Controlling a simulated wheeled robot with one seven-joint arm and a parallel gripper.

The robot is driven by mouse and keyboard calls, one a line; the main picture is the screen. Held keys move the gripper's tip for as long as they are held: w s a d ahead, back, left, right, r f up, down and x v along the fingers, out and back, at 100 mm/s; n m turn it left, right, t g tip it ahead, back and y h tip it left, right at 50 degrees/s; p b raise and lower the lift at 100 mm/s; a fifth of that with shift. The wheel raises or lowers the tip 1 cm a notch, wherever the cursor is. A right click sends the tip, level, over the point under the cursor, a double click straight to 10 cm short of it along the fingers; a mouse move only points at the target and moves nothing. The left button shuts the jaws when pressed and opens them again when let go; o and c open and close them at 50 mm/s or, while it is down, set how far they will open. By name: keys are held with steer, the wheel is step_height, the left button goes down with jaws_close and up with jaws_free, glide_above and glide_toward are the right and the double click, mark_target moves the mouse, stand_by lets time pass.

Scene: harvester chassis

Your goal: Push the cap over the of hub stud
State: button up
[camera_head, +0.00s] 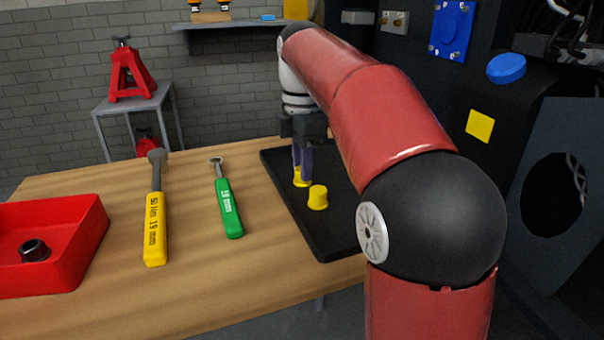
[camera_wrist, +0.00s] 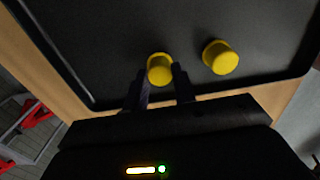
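Two yellow caps are at the black tray (camera_head: 334,228) on the wooden bench. One cap (camera_head: 318,197) stands free on the tray, and it also shows at the right in the wrist view (camera_wrist: 220,57). The other cap (camera_head: 301,178) is at my gripper (camera_head: 302,168), just below the fingers. In the wrist view this cap (camera_wrist: 160,69) lies between my two fingertips (camera_wrist: 160,76), with little or no gap at its sides. I cannot tell whether the fingers grip it. I cannot make out the hub stud in either view.
A green wrench (camera_head: 229,208), a yellow-handled tool (camera_head: 155,228) and a red bin (camera_head: 78,240) holding a dark socket lie left of the tray. The dark chassis (camera_head: 570,130) with a round opening stands at the right, behind my arm.

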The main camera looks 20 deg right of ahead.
steer(key=shift+r+p, duration=1.85)
steer(key=shift+p, duration=0.1)
steer(key=shift+r, duration=1.15)
